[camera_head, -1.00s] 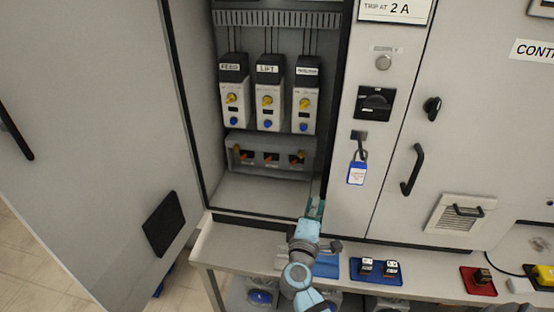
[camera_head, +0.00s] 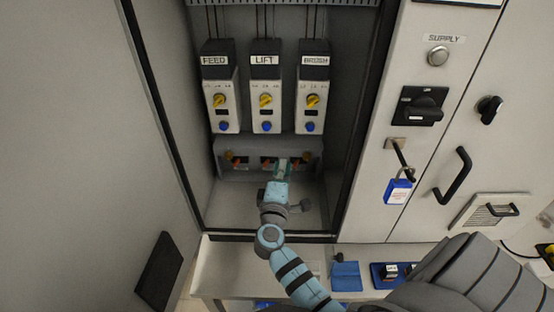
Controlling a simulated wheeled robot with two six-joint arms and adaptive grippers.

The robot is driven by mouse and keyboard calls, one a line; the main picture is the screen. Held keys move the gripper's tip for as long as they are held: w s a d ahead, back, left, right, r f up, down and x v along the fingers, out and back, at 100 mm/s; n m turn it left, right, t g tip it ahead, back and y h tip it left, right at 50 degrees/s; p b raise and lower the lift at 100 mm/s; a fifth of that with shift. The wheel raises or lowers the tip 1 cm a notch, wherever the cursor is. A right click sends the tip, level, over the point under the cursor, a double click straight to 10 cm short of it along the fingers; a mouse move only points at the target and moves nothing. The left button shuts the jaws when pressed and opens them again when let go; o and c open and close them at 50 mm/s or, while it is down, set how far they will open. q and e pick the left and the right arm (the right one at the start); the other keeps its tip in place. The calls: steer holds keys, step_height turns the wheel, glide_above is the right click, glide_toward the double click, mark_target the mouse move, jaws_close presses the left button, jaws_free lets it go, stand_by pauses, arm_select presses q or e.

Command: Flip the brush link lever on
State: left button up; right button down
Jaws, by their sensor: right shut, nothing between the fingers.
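The link strip (camera_head: 222,145) runs across the lower part of the open cabinet, below three white units. The brush link lever (camera_head: 306,157) is at the strip's right end, under the unit labelled BRUSH (camera_head: 315,72). It is small, and I cannot tell its position clearly. My right gripper (camera_head: 282,165) is shut and empty inside the cabinet, in front of the strip. Its tip is just left of the brush lever and covers part of the strip's middle. I cannot tell whether it touches anything. My left gripper is not in view.
The FEED (camera_head: 215,72) and LIFT (camera_head: 265,72) units stand left of BRUSH. The cabinet's right frame (camera_head: 365,150) is close by. A blue padlock tag (camera_head: 398,191) hangs beside it. A shelf (camera_head: 225,270) with blue trays lies below.

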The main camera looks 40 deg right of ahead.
step_height(320, 180, down, 3)
steer(key=w+b, duration=0.2)
arm_select(q)
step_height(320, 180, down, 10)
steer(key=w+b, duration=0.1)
steer(key=b, duration=0.7)
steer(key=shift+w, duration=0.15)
arm_select(e)
glide_toward(296, 163)
steer(key=a, duration=0.2)
steer(key=w+a, duration=0.1)
steer(key=shift+a+f, duration=0.2)
steer(key=shift+a, duration=0.2)
steer(key=x, duration=1)
steer(key=shift+f, duration=0.1)
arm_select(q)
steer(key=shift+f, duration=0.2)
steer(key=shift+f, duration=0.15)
arm_select(e)
steer(key=shift+a, duration=0.15)
